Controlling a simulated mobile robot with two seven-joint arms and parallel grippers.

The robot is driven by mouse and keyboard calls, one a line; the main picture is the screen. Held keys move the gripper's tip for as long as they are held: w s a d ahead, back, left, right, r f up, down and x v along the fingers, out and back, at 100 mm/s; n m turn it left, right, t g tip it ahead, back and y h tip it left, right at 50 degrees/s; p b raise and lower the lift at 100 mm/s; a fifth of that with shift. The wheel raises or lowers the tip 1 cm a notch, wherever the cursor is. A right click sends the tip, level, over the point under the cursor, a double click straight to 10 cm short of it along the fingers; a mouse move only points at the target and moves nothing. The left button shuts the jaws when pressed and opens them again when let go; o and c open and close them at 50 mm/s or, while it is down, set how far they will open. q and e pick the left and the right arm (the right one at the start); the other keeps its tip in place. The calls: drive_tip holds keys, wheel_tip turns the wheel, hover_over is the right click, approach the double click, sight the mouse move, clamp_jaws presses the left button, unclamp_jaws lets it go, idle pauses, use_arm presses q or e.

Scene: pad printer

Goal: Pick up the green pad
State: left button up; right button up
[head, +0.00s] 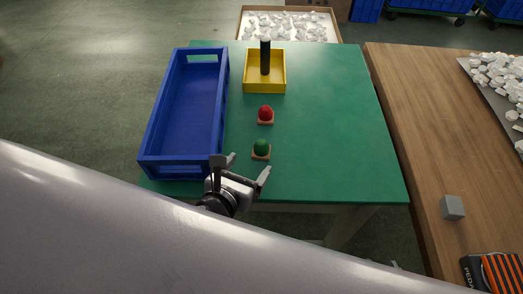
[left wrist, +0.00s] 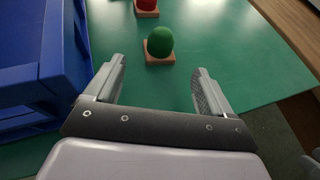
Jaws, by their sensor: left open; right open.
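The green pad (head: 261,147) is a rounded green dome on a small square orange-brown base, standing upright near the front edge of the green table (head: 330,150). It also shows in the left wrist view (left wrist: 159,42). My left gripper (head: 248,168) is open and empty, just in front of the pad. In the left wrist view its fingers (left wrist: 160,75) point toward the pad, which lies just beyond the fingertips, apart from them. Of my right gripper, only small tips (head: 394,265) seem to show behind my pale arm at the bottom; the rest is hidden.
A red pad (head: 265,114) stands behind the green one. A blue crate (head: 150,160) lies to the left, close to my left gripper. A yellow tray (head: 265,88) with a black post is at the back. A wooden table (head: 415,130) is at right; the green table's right side is clear.

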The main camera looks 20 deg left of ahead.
sight(258, 153)
use_arm(q)
drive_tip(key=shift+r+b+x, duration=0.2)
drive_tip(key=shift+b+x, duration=0.15)
drive_tip(key=shift+x, duration=3.2)
drive_tip(key=shift+w, duration=0.1)
drive_tip(key=c, duration=1.2)
